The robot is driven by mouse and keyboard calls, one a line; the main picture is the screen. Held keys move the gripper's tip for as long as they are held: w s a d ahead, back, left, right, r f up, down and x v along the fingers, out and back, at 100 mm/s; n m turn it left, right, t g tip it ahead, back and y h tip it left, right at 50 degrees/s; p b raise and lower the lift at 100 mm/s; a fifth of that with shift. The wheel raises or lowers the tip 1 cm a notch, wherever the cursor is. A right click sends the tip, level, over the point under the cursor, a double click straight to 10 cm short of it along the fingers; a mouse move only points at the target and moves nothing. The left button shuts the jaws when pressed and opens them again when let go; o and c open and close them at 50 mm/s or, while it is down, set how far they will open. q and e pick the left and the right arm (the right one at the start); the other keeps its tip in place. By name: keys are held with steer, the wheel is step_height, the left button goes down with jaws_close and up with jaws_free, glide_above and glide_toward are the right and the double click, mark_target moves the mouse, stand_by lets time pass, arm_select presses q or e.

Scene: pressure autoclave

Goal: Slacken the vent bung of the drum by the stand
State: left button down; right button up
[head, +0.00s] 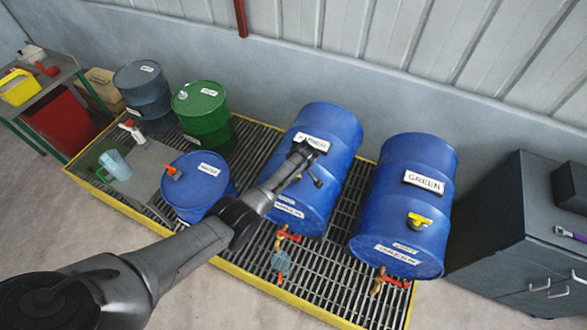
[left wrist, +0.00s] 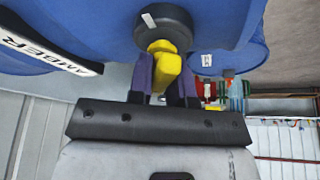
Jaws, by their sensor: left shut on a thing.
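The middle blue drum (head: 331,125) lies on its side with a partly covered white label. In the left wrist view the label reads AMBER (left wrist: 70,66). My left gripper (head: 314,180) is at this drum's upper side. In the left wrist view its fingers (left wrist: 163,80) are closed around the yellow vent bung (left wrist: 164,62), which sits in a round black fitting (left wrist: 163,28) on the drum. My right gripper is not in view.
A yellow-edged grating (head: 335,284) carries the drums. Taps (head: 288,236) stick out at the front of the lying drums. An upright blue drum (head: 195,185), a green drum (head: 203,112) and a grey drum (head: 144,95) stand left. A dark cabinet (head: 520,220) is right.

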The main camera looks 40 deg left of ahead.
arm_select(q)
steer(key=c, duration=1.1)
jaws_free()
steer(key=shift+d+r, duration=0.2)
steer(key=shift+r, duration=0.4)
steer(key=v, duration=1.2)
steer(key=shift+d+r+p, duration=0.2)
steer(key=shift+r+p, duration=0.05)
steer(key=shift+p, duration=0.2)
steer(key=shift+s, duration=0.15)
